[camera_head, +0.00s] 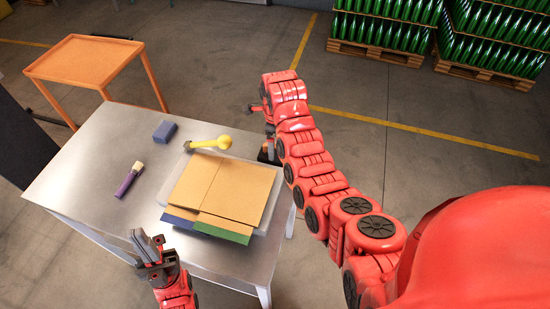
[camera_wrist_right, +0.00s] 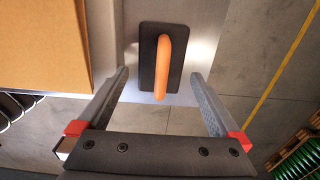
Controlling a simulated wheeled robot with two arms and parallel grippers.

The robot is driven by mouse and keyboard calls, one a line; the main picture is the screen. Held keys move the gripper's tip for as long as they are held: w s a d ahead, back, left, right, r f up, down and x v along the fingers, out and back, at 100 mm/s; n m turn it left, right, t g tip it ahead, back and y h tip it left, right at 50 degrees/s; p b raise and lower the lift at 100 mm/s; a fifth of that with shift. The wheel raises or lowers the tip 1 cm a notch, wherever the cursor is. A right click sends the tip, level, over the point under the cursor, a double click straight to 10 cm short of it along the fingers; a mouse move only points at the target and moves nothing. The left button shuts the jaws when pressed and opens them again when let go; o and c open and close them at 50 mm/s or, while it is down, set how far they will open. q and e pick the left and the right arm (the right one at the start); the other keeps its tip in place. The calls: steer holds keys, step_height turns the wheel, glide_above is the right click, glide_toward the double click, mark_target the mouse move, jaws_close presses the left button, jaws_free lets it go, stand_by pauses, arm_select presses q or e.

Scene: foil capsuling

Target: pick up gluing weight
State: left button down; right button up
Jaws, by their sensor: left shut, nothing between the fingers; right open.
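The gluing weight, a black rectangular block (camera_wrist_right: 148,62) with an orange handle (camera_wrist_right: 171,62), stands near the table edge in the right wrist view. In the head view a dark piece (camera_head: 265,153) by the table's right edge, partly hidden by my right arm, appears to be it. My right gripper (camera_wrist_right: 163,85) is open, its fingers on either side of the weight's near end in the picture, with nothing held. It also shows small in the head view (camera_head: 257,107). My left gripper (camera_head: 146,245) is shut and empty at the table's front edge.
Brown cardboard sheets (camera_head: 225,187) lie on a pale tray beside the weight, with blue and green sheets (camera_head: 222,229) under them. A yellow-handled tool (camera_head: 214,143), blue block (camera_head: 165,131) and purple brush (camera_head: 128,179) lie on the metal table (camera_head: 85,165). An orange trolley (camera_head: 85,62) stands behind.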

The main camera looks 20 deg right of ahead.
mark_target(262, 157)
steer(key=shift+p, duration=0.35)
step_height(262, 157, down, 4)
steer(key=shift+w+r+p, duration=0.1)
steer(key=shift+r+p, duration=0.15)
steer(key=shift+p, duration=1)
steer(key=shift+f, duration=0.8)
steer(key=shift+r, duration=0.1)
jaws_close()
